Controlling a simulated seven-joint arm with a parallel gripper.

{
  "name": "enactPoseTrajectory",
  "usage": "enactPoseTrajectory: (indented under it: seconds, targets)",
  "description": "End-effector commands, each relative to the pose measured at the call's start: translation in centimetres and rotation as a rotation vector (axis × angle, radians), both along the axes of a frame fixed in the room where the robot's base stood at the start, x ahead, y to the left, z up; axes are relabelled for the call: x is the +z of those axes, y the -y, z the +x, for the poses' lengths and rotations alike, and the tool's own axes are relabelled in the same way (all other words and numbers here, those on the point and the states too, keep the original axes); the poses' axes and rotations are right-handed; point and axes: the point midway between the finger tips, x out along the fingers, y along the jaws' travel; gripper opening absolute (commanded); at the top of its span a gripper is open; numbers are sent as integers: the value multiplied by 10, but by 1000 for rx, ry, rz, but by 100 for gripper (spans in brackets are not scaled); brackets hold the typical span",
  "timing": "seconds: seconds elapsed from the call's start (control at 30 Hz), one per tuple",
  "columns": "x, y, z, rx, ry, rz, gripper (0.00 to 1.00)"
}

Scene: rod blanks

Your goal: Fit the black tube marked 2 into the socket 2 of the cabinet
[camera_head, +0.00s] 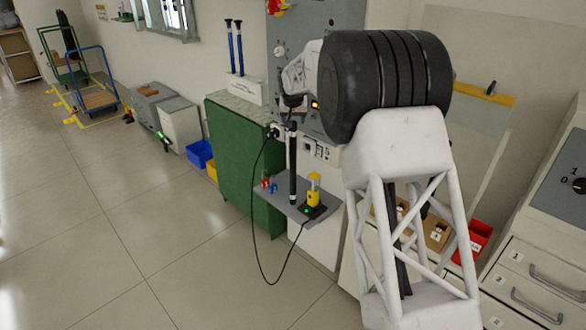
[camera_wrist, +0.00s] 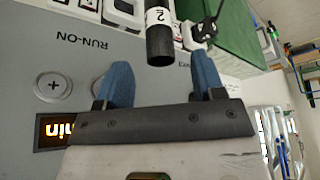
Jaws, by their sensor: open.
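The black tube marked 2 (camera_head: 293,170) stands upright on a small grey shelf (camera_head: 262,193). In the wrist view its black end and white band with a 2 (camera_wrist: 159,30) show at the top. My gripper (camera_wrist: 160,68) is open and empty, its two blue fingers spread to either side of the tube's end, which lies at or just beyond the fingertips. In the head view my gripper (camera_head: 291,101) is at the tube's upper end, partly hidden by my arm. The grey cabinet panel (camera_head: 338,22) is behind my arm; I cannot make out socket 2.
A yellow and black device (camera_head: 313,196) with a cable stands beside the tube. A green cabinet (camera_head: 238,150) is to the left, with two blue rods (camera_head: 235,48) on a white holder above it. A red bin (camera_head: 470,240) sits at right.

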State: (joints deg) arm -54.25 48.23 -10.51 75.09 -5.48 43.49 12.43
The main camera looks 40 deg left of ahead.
Motion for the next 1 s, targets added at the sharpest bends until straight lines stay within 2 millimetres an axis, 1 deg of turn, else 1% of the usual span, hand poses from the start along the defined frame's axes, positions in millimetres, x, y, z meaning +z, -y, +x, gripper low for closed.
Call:
enactPoseTrajectory:
  seconds: [0.5, 0.7, 1.0]
  targets:
    - [-38, -11, 11, 0, -1, -1, 62]
    - [-43, -13, 13, 0, 0, 0, 62]
    - [-44, -13, 13, 0, 0, 0, 62]
